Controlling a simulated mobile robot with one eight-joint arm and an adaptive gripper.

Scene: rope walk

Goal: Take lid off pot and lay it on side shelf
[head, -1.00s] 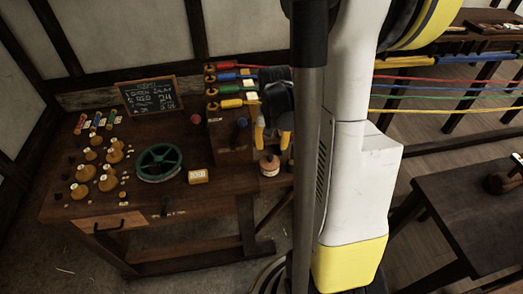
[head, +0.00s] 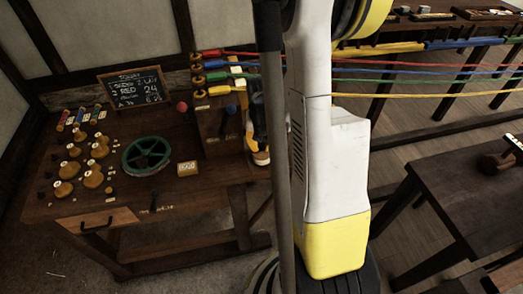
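The small orange-tan pot (head: 261,157) stands at the right end of the workbench, partly hidden behind my arm and column. Its lid cannot be made out apart from the gripper. My gripper (head: 254,139) points down right at the pot's top. One yellow finger shows at the pot's upper left. The other finger is hidden behind my column, so I cannot tell whether the gripper is open or shut, or whether it touches the lid. I cannot pick out the side shelf with certainty.
The workbench (head: 110,204) holds a green wheel (head: 146,155), several wooden bobbins (head: 94,178), a chalkboard (head: 135,87) and a small tan block (head: 187,168). A post with coloured ropes (head: 218,115) stands close left of my gripper. A dark table (head: 460,195) is at right.

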